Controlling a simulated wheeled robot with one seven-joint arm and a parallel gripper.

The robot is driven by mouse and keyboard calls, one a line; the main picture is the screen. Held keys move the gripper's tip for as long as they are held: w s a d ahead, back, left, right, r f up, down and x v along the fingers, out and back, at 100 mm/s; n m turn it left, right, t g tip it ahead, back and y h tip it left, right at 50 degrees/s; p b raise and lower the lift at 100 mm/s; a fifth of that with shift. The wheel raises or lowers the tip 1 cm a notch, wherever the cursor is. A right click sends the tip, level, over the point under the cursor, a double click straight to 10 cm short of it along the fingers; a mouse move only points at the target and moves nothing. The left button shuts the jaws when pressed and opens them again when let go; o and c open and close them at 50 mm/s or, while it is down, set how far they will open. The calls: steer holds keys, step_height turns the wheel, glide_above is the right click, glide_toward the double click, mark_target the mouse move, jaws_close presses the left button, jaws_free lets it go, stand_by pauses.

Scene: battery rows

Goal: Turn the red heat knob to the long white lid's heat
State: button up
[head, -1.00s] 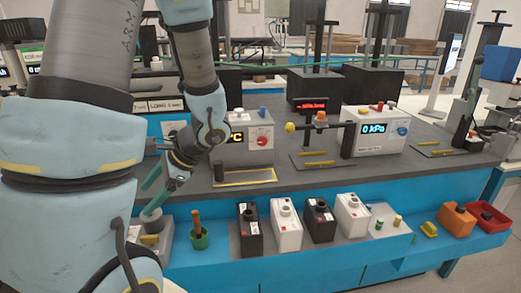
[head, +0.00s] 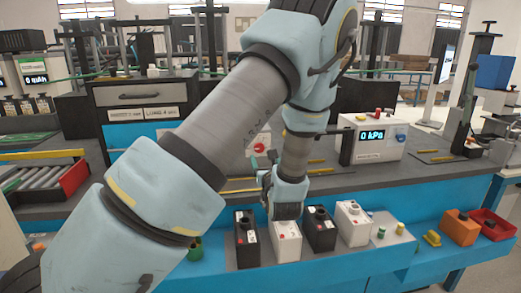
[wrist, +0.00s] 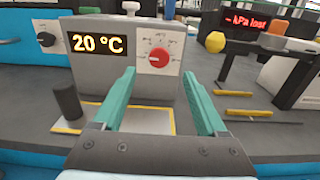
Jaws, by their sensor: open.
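The red heat knob (wrist: 158,58) is on the front of a pale box, inside a ring of small marks too small to read. It also shows in the head view (head: 259,147), partly beside my arm. The box's display (wrist: 97,44) reads 20 °C. My gripper (wrist: 159,76) is open, its two green fingers pointing toward the knob, one on each side of it in the wrist view; nothing is between them, and they appear short of the knob. In the head view my gripper (head: 267,185) is in front of the box. I cannot identify a long white lid.
Black and white batteries (head: 352,224) stand in a row on the front blue shelf, below my gripper. A dark upright post (wrist: 67,100) stands left of the fingers. A yellow-knobbed lever (wrist: 215,42) is at right. A kPa box (head: 372,137) stands farther right.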

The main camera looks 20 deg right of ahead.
steer(key=w+p, duration=0.2)
steer(key=w, duration=0.5)
steer(key=shift+w+d, duration=0.35)
steer(key=shift+d, duration=0.05)
jaws_close()
